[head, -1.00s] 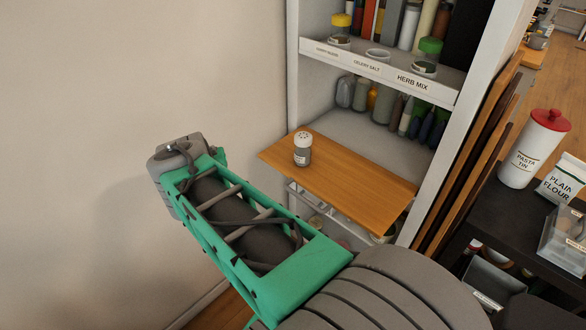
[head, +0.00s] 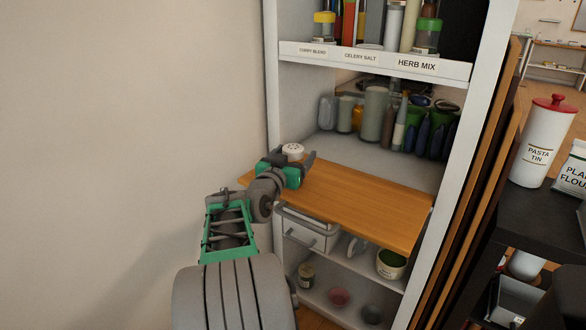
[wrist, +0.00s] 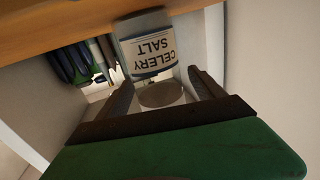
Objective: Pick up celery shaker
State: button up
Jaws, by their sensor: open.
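The celery shaker (head: 292,149) stands on the wooden pull-out board (head: 365,205), near its left end. In the head view only its pale, dotted cap shows; my gripper hides the rest. The wrist view shows it upside down, with its "CELERY SALT" label (wrist: 150,52) and round cap. My gripper (head: 294,164) is open, at the shaker on the near side. In the wrist view its two dark fingers (wrist: 160,82) lie on either side of the shaker's cap end. I cannot tell whether either finger touches it.
A shelf above holds jars behind labels (head: 372,60) for curry blend, celery salt and herb mix. Several bottles (head: 375,112) stand at the back behind the board. Bowls and a drawer (head: 305,236) are below. A wall is at left; upright boards are at right.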

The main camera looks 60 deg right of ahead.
jog(key=shift+d+f, duration=0.1)
jog(key=shift+d, duration=0.75)
jog(key=c, duration=1.5)
jog(key=shift+c, duration=0.4)
